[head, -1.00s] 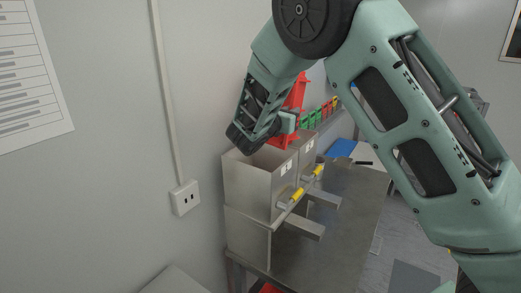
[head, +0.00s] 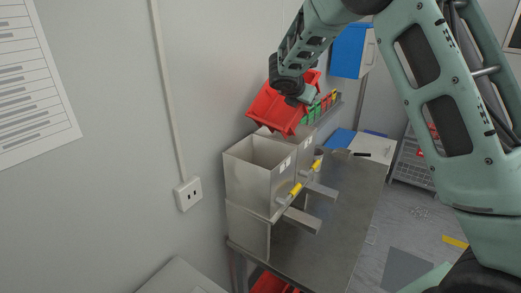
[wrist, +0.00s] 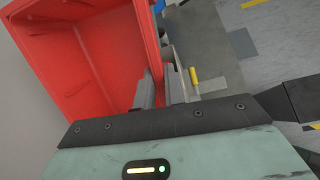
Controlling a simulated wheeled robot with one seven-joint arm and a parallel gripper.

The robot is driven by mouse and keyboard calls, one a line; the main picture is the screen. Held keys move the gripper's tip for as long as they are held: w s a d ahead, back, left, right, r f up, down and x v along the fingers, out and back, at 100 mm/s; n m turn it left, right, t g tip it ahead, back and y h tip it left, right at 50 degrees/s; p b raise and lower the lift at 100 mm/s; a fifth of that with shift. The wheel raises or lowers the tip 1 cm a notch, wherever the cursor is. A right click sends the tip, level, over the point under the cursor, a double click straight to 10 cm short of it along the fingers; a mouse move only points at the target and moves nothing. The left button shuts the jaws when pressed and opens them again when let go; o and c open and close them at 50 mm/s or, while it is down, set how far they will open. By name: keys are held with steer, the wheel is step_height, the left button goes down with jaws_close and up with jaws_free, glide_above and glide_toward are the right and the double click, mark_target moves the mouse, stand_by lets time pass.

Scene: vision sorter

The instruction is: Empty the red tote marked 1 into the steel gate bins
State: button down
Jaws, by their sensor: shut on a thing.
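The red tote (head: 275,108) hangs tilted in the air above the farther steel gate bin (head: 303,153). My gripper (head: 301,95) is shut on the tote's rim. In the wrist view the gripper fingers (wrist: 160,90) pinch the red wall, and the tote (wrist: 95,50) fills the upper left. The part of its inside that shows there looks bare; the rest is out of frame. The nearer steel gate bin (head: 248,182) is open-topped and looks empty as far as I can see. The inside of the farther bin is hidden. No number is readable on the tote.
Yellow-gripped handles (head: 296,190) stick out from the bin fronts over the steel bench (head: 335,215). Small green, red and yellow bins (head: 322,108) line the back. A blue cabinet (head: 348,50) hangs beyond. The wall is close on the left. Another red container (head: 268,283) is below.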

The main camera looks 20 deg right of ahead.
steer(key=shift+w+d+r+g+y, duration=0.1)
steer(key=shift+w+d+g+y, duration=0.1)
steer(key=shift+d+g+y, duration=0.25)
steer(key=w+d+f+g+y, duration=0.2)
steer(key=w+d+g+y, duration=0.1)
steer(key=d+y, duration=0.3)
steer(key=shift+w+d+f+m+y, duration=0.15)
steer(key=shift+d+f+m+y, duration=0.15)
steer(key=shift+d, duration=0.75)
steer(key=shift+d, duration=0.1)
